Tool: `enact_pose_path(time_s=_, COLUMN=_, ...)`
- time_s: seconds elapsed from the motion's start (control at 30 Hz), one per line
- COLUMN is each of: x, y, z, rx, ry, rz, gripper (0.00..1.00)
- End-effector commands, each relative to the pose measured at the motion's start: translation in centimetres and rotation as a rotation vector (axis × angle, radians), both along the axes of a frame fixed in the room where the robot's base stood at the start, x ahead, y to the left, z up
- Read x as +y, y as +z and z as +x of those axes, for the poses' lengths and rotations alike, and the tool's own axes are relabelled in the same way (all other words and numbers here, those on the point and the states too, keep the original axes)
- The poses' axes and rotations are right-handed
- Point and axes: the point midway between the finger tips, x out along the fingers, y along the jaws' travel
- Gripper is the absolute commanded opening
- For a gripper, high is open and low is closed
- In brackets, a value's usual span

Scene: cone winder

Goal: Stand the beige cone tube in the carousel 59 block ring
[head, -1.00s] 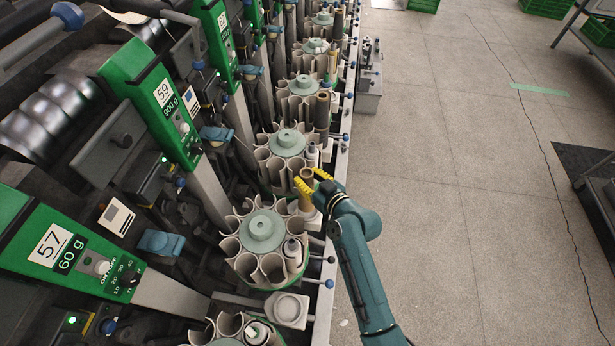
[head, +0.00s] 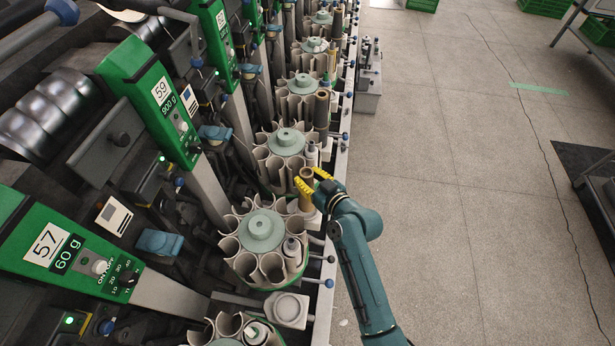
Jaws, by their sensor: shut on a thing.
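The beige cone tube (head: 306,178) stands about upright between the yellow fingers of my gripper (head: 313,183), which is shut on it. The carousel in line with the 59 panel (head: 168,112) is a ring of beige pockets around a pale green hub (head: 261,230). My gripper is at the far right side of this carousel. The tube's lower end is beside the carousel's rim, over the place of its block. The fingers and wrist hide much of that block and its ring, so I cannot tell whether the tube is seated in it.
The nearer block with a round ring (head: 289,308) is empty. Further carousels (head: 286,142) run away along the machine, with brown tubes (head: 321,110) standing at their right. The floor (head: 450,230) to the right is open.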

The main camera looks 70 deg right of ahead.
Motion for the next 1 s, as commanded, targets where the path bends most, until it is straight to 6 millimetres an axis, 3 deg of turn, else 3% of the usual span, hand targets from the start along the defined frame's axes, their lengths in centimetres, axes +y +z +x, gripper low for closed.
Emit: enact_pose_path(time_s=1.0, x=0.0, y=-2.3, z=0.0, rx=-0.001, ry=0.000, rz=-0.001, gripper=0.08)
